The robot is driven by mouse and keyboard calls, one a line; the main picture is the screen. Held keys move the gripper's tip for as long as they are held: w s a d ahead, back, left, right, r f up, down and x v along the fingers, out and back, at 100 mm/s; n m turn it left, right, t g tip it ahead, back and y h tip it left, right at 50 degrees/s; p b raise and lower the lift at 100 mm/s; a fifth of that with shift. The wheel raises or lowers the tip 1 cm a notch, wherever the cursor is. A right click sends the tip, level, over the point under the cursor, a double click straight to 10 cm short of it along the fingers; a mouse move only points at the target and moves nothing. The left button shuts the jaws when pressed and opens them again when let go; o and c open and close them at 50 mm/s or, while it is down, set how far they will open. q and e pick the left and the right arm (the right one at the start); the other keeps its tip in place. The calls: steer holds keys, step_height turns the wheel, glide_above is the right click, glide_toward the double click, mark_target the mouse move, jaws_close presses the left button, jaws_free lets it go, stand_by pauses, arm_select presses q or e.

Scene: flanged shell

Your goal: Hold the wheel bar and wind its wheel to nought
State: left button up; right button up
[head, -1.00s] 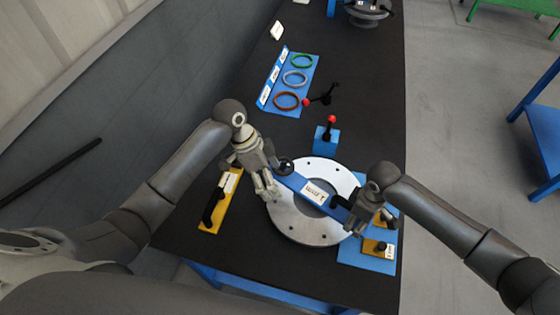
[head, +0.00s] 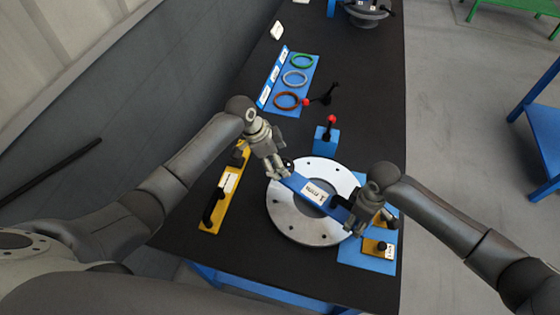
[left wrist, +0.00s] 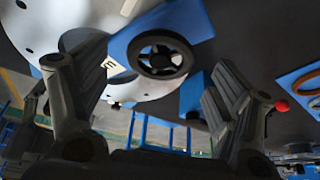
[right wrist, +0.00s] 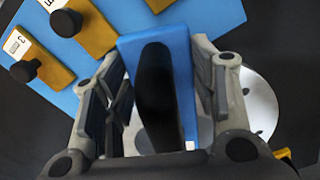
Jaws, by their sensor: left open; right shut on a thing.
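The wheel bar (head: 300,184) is blue with a white label and lies across the silver flange disc (head: 285,215). My right gripper (head: 357,215) is at its right end, shut on the black handle (right wrist: 157,95), which stands between the fingers in the right wrist view. The black wheel (left wrist: 161,55) is at the bar's other end. My left gripper (head: 276,168) is open above the wheel, whose rim and hub show between the spread fingers in the left wrist view. In the head view the left fingers mostly hide the wheel. The wheel's reading cannot be made out.
A yellow bar (head: 227,190) with a black handle lies left of the disc. A blue block (head: 326,140) with a red-knobbed lever stands behind it. A blue board (head: 306,79) holds coloured rings further back. Yellow blocks with black knobs (right wrist: 66,22) sit on a blue plate near the right gripper.

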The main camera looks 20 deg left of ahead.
arm_select(q)
steer(key=shift+x, duration=0.85)
steer(key=shift+c, duration=0.2)
steer(key=c, duration=1)
steer(key=shift+s, duration=0.1)
steer(key=n, duration=0.2)
steer(key=n+t+y, duration=0.1)
steer(key=n, duration=0.2)
steer(key=shift+s+d+n+t, duration=0.2)
steer(key=shift+n+t, duration=0.1)
steer(key=n+y, duration=0.1)
steer(key=n, duration=0.1)
steer(key=n+t+y, duration=0.1)
steer(key=n, duration=0.2)
steer(key=shift+d, duration=0.15)
